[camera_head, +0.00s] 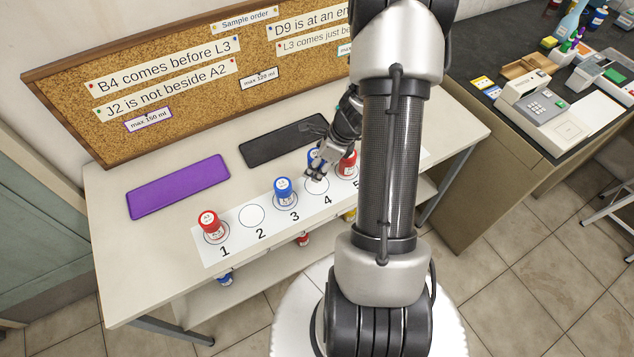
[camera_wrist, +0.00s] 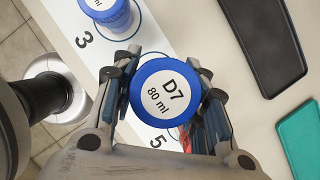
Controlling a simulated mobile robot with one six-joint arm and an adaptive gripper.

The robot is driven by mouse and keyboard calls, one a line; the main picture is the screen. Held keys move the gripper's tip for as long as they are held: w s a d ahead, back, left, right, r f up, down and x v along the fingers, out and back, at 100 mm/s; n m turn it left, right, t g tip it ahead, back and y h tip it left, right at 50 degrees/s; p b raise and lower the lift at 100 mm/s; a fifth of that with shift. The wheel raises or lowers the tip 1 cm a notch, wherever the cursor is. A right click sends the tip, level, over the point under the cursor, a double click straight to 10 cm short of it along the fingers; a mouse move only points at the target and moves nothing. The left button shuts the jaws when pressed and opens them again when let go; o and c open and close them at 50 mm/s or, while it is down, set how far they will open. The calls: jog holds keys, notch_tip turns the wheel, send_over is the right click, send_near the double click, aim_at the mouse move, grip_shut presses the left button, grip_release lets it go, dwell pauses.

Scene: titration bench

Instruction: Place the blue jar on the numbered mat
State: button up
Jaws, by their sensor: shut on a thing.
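The numbered mat (camera_head: 270,213) is a white strip with numbered circles along the table's front. Another blue jar (camera_head: 284,190) stands on circle 3 and shows in the wrist view (camera_wrist: 108,10). A red jar (camera_head: 210,222) stands on circle 1, and another red jar (camera_head: 348,164) is by 5. Circle 2 is empty.
A purple tray (camera_head: 178,187) and a black tray (camera_head: 283,140) lie behind the mat. A cork board (camera_head: 160,85) with order notes stands at the back. Several jars are on the shelf below. A dark counter (camera_head: 520,105) with instruments is at right.

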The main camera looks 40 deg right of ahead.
jog(key=shift+f+b, duration=1.25)
jog(key=shift+f, duration=1.7)
jog(key=shift+f, duration=0.2)
jog(key=o, duration=1.1)
jog(key=shift+r, duration=0.1)
jog(key=p+v, duration=0.5)
jog(key=v, duration=0.7)
jog(key=shift+r+p, duration=0.15)
jog(key=shift+p, duration=0.25)
